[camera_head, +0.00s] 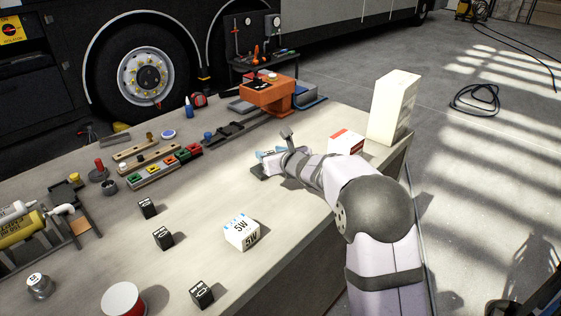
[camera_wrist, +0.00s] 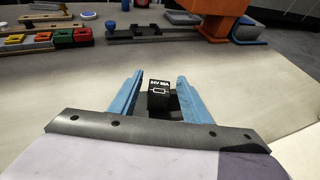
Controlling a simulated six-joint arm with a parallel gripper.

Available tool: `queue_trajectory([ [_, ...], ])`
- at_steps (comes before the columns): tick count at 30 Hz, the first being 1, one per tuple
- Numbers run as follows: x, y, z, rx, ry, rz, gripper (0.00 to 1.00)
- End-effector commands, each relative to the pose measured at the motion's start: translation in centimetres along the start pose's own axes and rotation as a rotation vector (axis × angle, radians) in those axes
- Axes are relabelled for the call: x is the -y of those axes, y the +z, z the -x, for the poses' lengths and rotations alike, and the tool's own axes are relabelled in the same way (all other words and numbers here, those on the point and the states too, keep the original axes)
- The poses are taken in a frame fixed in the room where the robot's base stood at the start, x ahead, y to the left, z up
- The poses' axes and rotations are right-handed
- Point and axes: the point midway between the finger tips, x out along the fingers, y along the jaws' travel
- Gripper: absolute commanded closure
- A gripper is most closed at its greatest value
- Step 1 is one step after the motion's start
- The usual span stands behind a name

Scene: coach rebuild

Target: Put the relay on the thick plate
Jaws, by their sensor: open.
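My gripper (camera_wrist: 160,77) is open, its two blue fingers on either side of a black relay (camera_wrist: 158,95) marked "24V 80A". The relay stands upright, with gaps to both fingers. Dark surface shows around its base in the wrist view. In the head view my gripper (camera_head: 265,157) is low over the right part of the bench, and a dark plate (camera_head: 258,172) shows partly beneath it. I cannot tell the plate's thickness. The relay between the fingers is hidden in the head view. Other black relay-like blocks stand at the left (camera_head: 147,208), (camera_head: 163,237) and front (camera_head: 201,293).
A white "5W" box (camera_head: 241,232) stands mid-bench. A red-and-white box (camera_head: 346,143) and a tall cream box (camera_head: 394,106) stand right of my gripper. A fuse strip (camera_head: 165,165) and an orange vise-like block (camera_head: 268,96) lie farther back.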

Motion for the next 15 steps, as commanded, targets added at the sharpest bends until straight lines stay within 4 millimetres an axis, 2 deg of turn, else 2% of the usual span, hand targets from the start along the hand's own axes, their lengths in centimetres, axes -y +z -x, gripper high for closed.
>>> queue_trajectory([
  [9,0.0,-0.1,4.9,0.002,-0.001,0.001,0.57],
  [15,0.0,0.0,7.0,0.001,0.0,0.001,0.57],
])
